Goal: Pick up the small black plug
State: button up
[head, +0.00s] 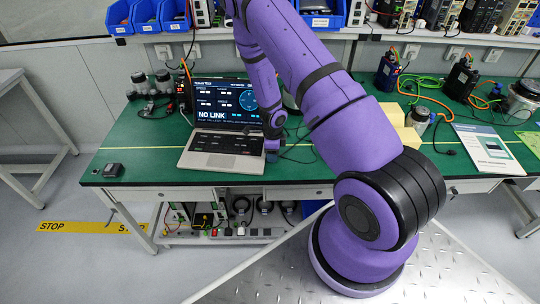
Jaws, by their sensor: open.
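My gripper (272,148) points down at the right edge of the open laptop, small and partly dark in the head view. It is open, and I see nothing held between its fingers. A small black plug-like piece (447,150) lies on the green table to the right, beyond my arm and apart from my gripper. A small black block (113,170) sits near the table's left front edge, also apart from my gripper. I cannot tell for certain which of these is the plug. My arm hides part of the table's middle.
The laptop (222,143) stands open, its screen reading "NO LINK". Motors with orange and green cables stand behind. The left front of the green table (140,150) is mostly clear.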

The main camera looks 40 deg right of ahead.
jog(key=c, duration=0.9)
jog(key=shift+r, duration=0.15)
